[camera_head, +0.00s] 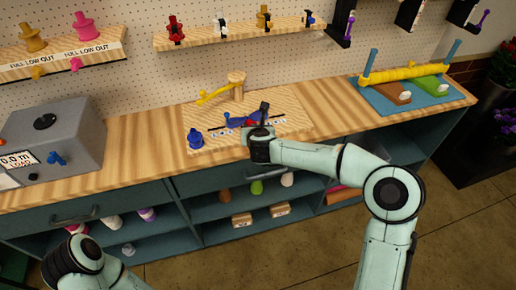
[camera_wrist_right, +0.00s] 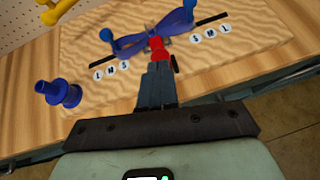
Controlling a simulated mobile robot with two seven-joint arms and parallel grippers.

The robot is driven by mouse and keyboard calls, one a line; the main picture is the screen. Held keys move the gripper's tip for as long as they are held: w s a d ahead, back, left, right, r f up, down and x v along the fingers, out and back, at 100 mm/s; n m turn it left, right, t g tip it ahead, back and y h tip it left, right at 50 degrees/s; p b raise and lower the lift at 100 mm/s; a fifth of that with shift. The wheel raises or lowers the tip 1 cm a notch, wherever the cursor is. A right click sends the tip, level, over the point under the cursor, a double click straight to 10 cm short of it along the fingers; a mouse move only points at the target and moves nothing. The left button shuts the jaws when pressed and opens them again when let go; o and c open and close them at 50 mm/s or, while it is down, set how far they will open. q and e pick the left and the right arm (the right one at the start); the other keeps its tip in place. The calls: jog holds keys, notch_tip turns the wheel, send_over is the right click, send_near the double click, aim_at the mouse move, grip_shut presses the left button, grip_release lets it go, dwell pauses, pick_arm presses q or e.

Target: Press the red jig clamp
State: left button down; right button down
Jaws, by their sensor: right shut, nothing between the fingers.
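The red jig clamp (camera_wrist_right: 158,48) sits at the middle of a blue bow-shaped ribbon piece (camera_wrist_right: 178,24) on a wooden board (camera_wrist_right: 240,60). In the head view the ribbon (camera_head: 234,120) shows just left of my right gripper, which partly hides the clamp (camera_head: 250,122). My right gripper (camera_wrist_right: 157,70) is shut and empty, its fingertips right at the near side of the clamp; I cannot tell whether they touch. My left gripper is out of view; only part of my left arm shows at the bottom left of the head view.
A blue spool (camera_head: 195,138) stands at the board's left and a yellow lever (camera_head: 216,93) at its back. A grey machine (camera_head: 52,135) is on the left of the bench. A blue mat with a yellow roller (camera_head: 410,72) is at the right. Shelves hang above.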

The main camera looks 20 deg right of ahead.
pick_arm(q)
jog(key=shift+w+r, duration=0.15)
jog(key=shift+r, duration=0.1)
pick_arm(e)
jog(key=shift+w+r, duration=0.25)
jog(key=shift+w, duration=0.15)
dwell(0.3)
